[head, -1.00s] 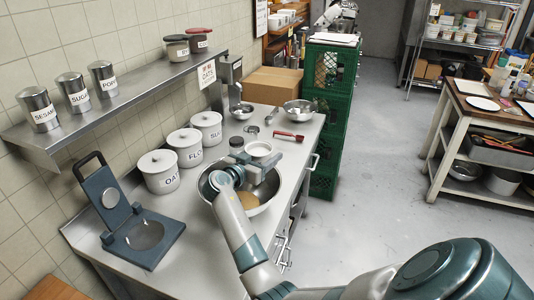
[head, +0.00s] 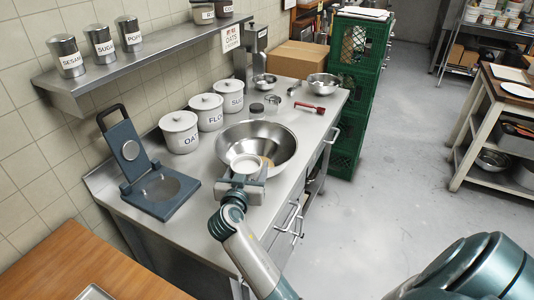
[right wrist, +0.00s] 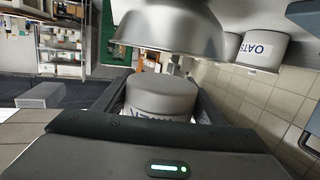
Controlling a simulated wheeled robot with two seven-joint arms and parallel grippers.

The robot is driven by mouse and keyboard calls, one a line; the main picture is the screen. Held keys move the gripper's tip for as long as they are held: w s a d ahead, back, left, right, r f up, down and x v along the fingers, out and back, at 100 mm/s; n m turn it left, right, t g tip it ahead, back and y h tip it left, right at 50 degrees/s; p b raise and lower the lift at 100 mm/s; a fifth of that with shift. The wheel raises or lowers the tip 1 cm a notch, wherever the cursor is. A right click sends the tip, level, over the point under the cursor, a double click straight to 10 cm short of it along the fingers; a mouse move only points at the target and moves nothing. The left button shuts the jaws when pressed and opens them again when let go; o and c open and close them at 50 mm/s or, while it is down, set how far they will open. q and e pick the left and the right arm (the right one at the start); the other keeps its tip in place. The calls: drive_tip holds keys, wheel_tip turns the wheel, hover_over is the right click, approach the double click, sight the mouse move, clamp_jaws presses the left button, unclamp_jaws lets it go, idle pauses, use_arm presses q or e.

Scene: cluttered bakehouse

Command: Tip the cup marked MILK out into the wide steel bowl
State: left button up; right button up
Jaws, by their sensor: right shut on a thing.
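The wide steel bowl (head: 284,146) stands on the steel counter, with a tan patch showing inside near its front. My right gripper (head: 245,174) is shut on a white cup (head: 245,164) at the bowl's near side. The cup looks upright. In the upside-down right wrist view the cup (right wrist: 158,88) sits between the fingers, its dark lettering partly hidden by my gripper (right wrist: 160,112). The bowl (right wrist: 170,28) shows beyond it there, and the cup appears higher than the bowl's rim. What the cup holds is not clear. My left gripper is not in view.
Small bowls (head: 322,85) and a red-handled tool (head: 310,108) lie farther back. A steel shelf (head: 150,65) overhangs the wall side. Green crates (head: 357,95) stand past the counter.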

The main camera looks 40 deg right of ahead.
drive_tip(key=s+a+f+n+t+y+b, duration=0.1)
drive_tip(key=s+a+n+y+b, duration=0.1)
drive_tip(key=s+a, duration=0.4)
drive_tip(key=s+a+f+n+t+y+b, duration=0.2)
drive_tip(key=s+a, duration=0.5)
drive_tip(key=a, duration=0.7)
drive_tip(key=s+a+f+n+t+y+b, duration=0.1)
drive_tip(key=s+a+n+y+b, duration=0.3)
drive_tip(key=a, duration=0.6)
drive_tip(key=s+y, duration=0.2)
drive_tip(key=y, duration=0.1)
drive_tip(key=shift+s+f+n+t+y, duration=0.3)
drive_tip(key=shift+f+n+t, duration=0.1)
